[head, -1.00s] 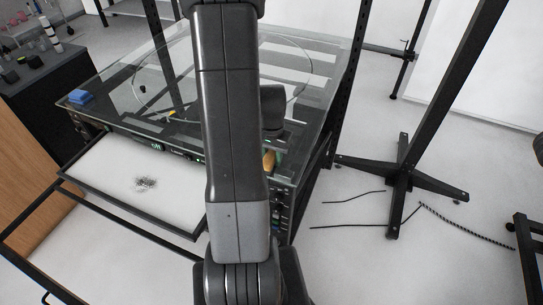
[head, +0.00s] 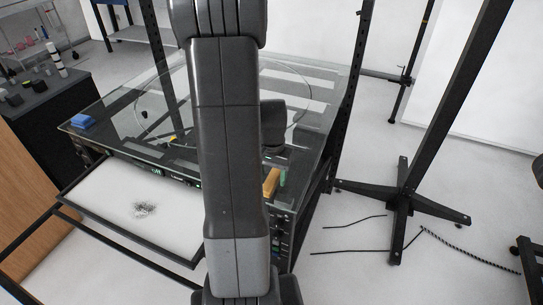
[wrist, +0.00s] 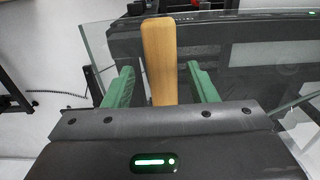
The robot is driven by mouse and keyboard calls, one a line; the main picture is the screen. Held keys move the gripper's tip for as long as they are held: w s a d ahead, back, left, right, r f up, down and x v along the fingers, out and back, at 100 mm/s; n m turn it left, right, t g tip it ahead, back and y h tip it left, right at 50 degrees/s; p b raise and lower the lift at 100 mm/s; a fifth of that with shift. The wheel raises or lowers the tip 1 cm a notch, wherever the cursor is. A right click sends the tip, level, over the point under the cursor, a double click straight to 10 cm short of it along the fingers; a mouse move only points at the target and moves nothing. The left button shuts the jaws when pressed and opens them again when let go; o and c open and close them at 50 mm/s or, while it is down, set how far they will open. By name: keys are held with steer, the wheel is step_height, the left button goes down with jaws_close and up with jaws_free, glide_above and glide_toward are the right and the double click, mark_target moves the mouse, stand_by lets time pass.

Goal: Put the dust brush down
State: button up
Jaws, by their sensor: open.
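The dust brush shows as a tan wooden handle (head: 271,182) at the front right corner of the glass-topped turntable table, just right of my arm in the head view. In the wrist view the handle (wrist: 158,60) stands between the two green fingers of my gripper (wrist: 161,78). A gap shows on each side of it, so my gripper is open around the handle and does not grip it. The bristles are hidden.
The glass tabletop (head: 115,105) carries a blue block (head: 83,121) at its left corner. A white tray (head: 100,200) with a dark patch of specks (head: 145,209) juts out at the front left. A black stand (head: 402,203) with cables on the floor is at right.

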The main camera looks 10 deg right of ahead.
mark_target(271, 179)
step_height(271, 179, up, 8)
steer(key=shift+w+r, duration=0.15)
steer(key=shift+r, duration=0.05)
stand_by(0.5)
step_height(271, 179, down, 12)
steer(key=shift+f, duration=0.1)
stand_by(0.5)
stand_by(0.5)
